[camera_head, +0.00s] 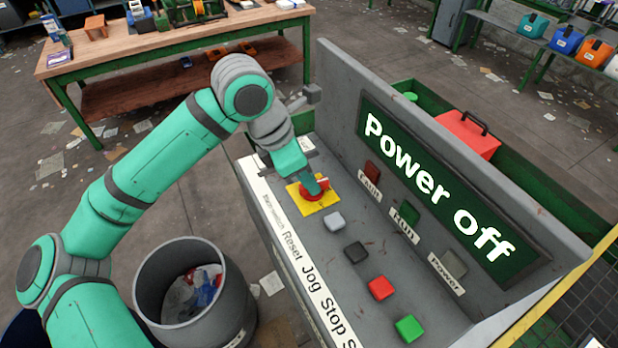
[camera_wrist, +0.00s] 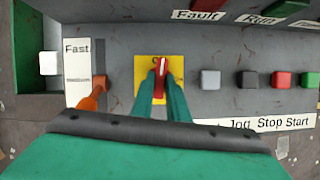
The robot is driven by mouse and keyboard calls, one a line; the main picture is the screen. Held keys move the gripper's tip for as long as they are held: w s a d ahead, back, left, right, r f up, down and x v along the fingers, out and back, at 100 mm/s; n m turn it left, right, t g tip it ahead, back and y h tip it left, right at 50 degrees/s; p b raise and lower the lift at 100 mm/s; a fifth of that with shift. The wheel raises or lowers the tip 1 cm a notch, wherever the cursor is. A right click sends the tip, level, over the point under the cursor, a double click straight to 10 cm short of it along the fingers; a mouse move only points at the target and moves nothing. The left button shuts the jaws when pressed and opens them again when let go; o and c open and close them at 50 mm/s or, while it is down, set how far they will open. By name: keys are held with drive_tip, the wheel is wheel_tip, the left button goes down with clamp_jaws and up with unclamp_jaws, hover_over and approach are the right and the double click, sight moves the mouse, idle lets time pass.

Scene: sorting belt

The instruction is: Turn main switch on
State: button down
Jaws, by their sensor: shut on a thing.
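The main switch is a red rotary knob (camera_head: 318,184) on a yellow plate (camera_head: 313,204), at the left end of the grey control panel. In the wrist view the knob (camera_wrist: 160,68) has a white mark and stands nearly upright in the picture. My gripper (camera_wrist: 160,82) has its two green fingers shut on the knob, over the yellow plate (camera_wrist: 147,70). In the head view my gripper (camera_head: 308,178) comes down on the knob and hides part of it. The green display (camera_head: 430,190) reads "Power off".
Grey, black, red and green buttons (camera_head: 380,288) line the panel to the right of the switch. An orange lever (camera_wrist: 94,93) stands left of the plate beside a "Fast" label. The upright display board (camera_head: 345,100) rises behind. A grey bin (camera_head: 240,300) stands on the floor in front.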

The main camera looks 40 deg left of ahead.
drive_tip(key=m, duration=0.1)
drive_tip(key=m+h, duration=0.1)
drive_tip(key=m, duration=0.1)
drive_tip(key=m+g, duration=0.1)
drive_tip(key=m, duration=0.1)
drive_tip(key=shift+w+a+h, duration=0.1)
drive_tip(key=shift+w+h, duration=0.2)
drive_tip(key=shift+w+m+g, duration=0.1)
drive_tip(key=shift+m+g, duration=0.4)
drive_tip(key=shift+m, duration=0.5)
drive_tip(key=shift+w+m+g+h, duration=0.1)
drive_tip(key=shift+m+g+h, duration=0.2)
drive_tip(key=shift+m, duration=0.7)
drive_tip(key=m+g, duration=0.1)
drive_tip(key=m, duration=0.3)
drive_tip(key=shift+g, duration=0.4)
drive_tip(key=shift+m+g, duration=0.5)
drive_tip(key=shift+m, duration=1.1)
drive_tip(key=c, duration=1.7)
unclamp_jaws()
